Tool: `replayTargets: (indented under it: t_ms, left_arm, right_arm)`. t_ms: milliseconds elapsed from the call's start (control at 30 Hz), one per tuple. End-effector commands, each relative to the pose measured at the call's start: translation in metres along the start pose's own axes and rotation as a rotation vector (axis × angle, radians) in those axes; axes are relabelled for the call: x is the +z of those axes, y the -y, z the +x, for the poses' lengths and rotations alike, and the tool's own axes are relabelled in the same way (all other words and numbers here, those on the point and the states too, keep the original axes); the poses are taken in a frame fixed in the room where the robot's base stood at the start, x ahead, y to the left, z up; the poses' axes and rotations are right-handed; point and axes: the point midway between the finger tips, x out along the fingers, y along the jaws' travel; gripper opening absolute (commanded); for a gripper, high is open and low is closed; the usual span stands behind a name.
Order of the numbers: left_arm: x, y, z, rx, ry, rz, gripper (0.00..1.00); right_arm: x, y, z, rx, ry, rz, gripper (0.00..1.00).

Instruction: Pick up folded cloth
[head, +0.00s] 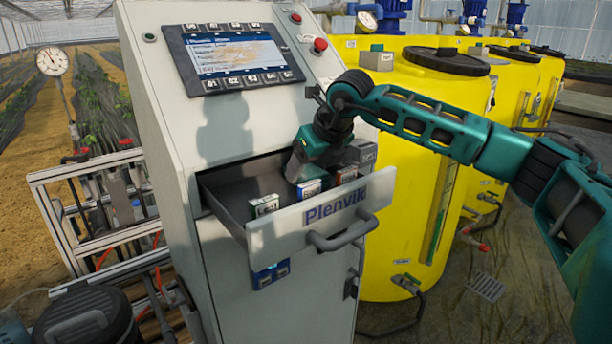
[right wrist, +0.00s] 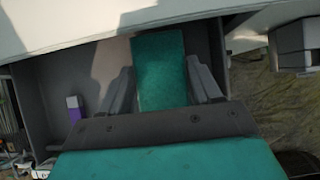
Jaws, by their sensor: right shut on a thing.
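The open drawer (head: 349,211) juts out from the front of the control cabinet. My right gripper (head: 303,175) reaches down into it from above. In the right wrist view, a flat teal rectangular piece, which looks like the folded cloth (right wrist: 160,68), lies between the two grey fingers of my right gripper (right wrist: 160,85). The fingers are shut on it. In the head view the cloth cannot be made out behind the gripper. My left gripper is not in view.
Small boxes stand in the drawer: a white-green one (head: 264,205), a blue one (head: 309,189) and a red-white one (head: 346,174). The drawer handle (head: 343,233) sticks out in front. The control panel (head: 232,58) is above; yellow tanks (head: 402,255) stand to the right.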

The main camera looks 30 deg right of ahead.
Motion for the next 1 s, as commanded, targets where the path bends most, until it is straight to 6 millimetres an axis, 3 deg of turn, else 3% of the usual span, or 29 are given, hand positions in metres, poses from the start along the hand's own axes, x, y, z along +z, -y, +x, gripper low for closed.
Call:
replayTargets:
  t_ms: [333, 567, 900, 1000]
  left_arm:
    - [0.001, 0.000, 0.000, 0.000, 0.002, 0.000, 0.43]
    - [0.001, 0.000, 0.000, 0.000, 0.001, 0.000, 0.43]
    - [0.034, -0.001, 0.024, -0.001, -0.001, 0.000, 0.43]
    - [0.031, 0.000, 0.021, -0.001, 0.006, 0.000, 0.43]
  right_arm:
    - [0.002, 0.000, -0.003, -0.001, -0.002, 0.000, 0.33]
    - [0.017, 0.000, -0.026, 0.000, 0.004, -0.001, 0.33]
    - [-0.002, 0.001, -0.022, -0.002, 0.305, -0.003, 0.33]
    - [0.011, -0.001, -0.052, 0.000, 0.308, 0.000, 0.33]
